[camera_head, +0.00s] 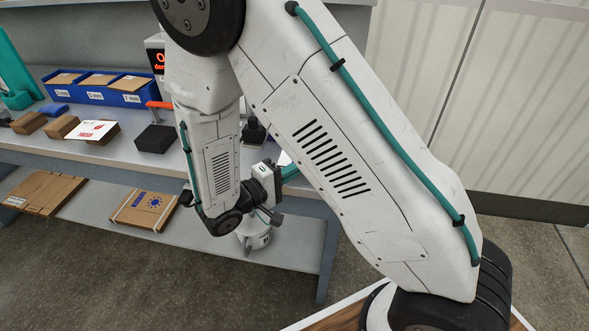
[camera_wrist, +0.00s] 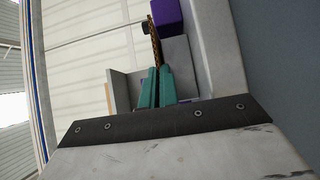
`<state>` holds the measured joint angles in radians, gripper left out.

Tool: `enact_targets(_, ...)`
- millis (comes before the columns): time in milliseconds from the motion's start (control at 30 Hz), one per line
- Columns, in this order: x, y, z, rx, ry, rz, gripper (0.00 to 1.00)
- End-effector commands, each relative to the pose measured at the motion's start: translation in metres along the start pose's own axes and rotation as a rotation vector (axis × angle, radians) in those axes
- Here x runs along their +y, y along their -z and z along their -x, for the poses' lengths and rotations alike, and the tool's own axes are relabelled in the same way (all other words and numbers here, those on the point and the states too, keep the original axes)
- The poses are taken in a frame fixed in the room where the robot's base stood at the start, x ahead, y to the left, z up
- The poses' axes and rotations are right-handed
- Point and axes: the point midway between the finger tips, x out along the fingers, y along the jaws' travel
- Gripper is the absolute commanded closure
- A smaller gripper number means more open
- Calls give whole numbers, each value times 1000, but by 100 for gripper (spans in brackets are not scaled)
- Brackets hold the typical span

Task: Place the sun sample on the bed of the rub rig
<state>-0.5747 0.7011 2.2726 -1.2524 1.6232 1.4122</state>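My gripper (camera_wrist: 158,87) has two teal fingers, close together with a thin board (camera_wrist: 155,40) between them. The board shows edge-on as a brown, corrugated strip rising past the fingertips; its face is hidden, so I cannot tell if it bears a sun. In the head view my gripper (camera_head: 289,173) is mostly hidden behind my arm, in front of the shelf. A blue sun print shows on a flat cardboard box (camera_head: 145,209) on the lower shelf. A dark device (camera_head: 253,133) on the upper shelf, partly hidden by my arm, may belong to the rub rig; its bed is not clear.
The upper shelf (camera_head: 113,152) holds blue bins (camera_head: 122,98), cardboard blocks (camera_head: 62,127), a white card with red print (camera_head: 92,130) and a black block (camera_head: 155,138). A red display (camera_head: 158,61) stands behind. Another flat box (camera_head: 44,192) lies below. A purple block (camera_wrist: 167,15) shows near the board.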

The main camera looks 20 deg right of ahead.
Motion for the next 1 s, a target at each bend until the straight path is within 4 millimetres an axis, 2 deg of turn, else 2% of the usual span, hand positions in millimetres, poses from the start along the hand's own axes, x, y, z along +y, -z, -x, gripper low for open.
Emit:
enact_targets(100,-3,0,0,0,0,1,100)
enact_targets(133,-3,0,0,0,0,0,95)
enact_targets(200,-3,0,0,0,0,0,76)
enact_targets(567,1,0,0,0,0,0,76)
enact_targets(667,0,1,13,3,0,0,76)
enact_targets(1000,0,0,85,4,-1,0,76)
